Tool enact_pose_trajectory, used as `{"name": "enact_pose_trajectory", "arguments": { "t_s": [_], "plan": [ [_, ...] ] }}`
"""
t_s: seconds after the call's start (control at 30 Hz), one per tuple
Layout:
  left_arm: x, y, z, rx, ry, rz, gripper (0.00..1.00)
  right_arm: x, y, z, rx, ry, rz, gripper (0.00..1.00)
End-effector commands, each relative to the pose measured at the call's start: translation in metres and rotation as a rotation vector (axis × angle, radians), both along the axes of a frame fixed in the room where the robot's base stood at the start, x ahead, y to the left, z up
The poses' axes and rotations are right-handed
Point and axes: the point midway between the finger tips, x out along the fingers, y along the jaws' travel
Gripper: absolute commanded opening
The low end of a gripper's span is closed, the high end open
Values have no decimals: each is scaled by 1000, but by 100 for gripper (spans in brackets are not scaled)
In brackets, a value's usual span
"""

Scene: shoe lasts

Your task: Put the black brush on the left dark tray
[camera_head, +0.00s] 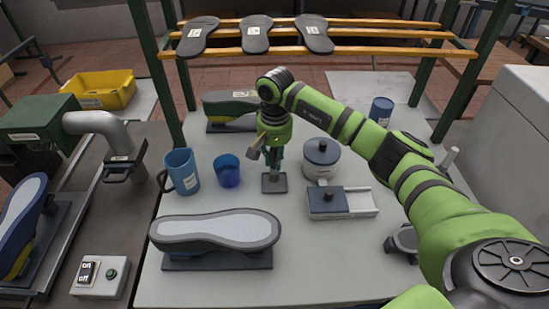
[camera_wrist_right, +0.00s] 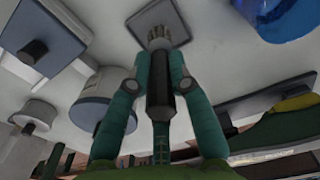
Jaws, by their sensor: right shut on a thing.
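My right gripper (camera_head: 274,160) is shut on the black brush (camera_wrist_right: 160,97), which hangs bristles down between the fingers; the fingers also show in the right wrist view (camera_wrist_right: 160,85). The small square dark tray (camera_head: 281,188) lies on the table right below the gripper. In the right wrist view the pale bristles overlap the tray (camera_wrist_right: 146,22). I cannot tell whether they touch it. In the head view the fingers mostly hide the brush. My left gripper is not in view.
A blue mug (camera_head: 181,171) and a blue cup (camera_head: 228,171) stand left of the tray. A lidded grey pot (camera_head: 321,160) and a box with a dark block (camera_head: 328,202) stand to the right. A shoe last (camera_head: 215,231) lies in front.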

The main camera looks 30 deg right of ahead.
Motion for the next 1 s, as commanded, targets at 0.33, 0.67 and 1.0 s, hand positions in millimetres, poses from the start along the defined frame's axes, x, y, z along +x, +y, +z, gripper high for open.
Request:
{"name": "enact_pose_trajectory", "arguments": {
  "t_s": [0.33,0.67,1.0],
  "plan": [
    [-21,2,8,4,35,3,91,1,0,-18,1,-3,-1,0],
    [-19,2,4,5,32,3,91,0,0,-21,1,-2,0,45],
    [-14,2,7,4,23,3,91,0,0,-18,1,-2,-1,45]
  ]
}}
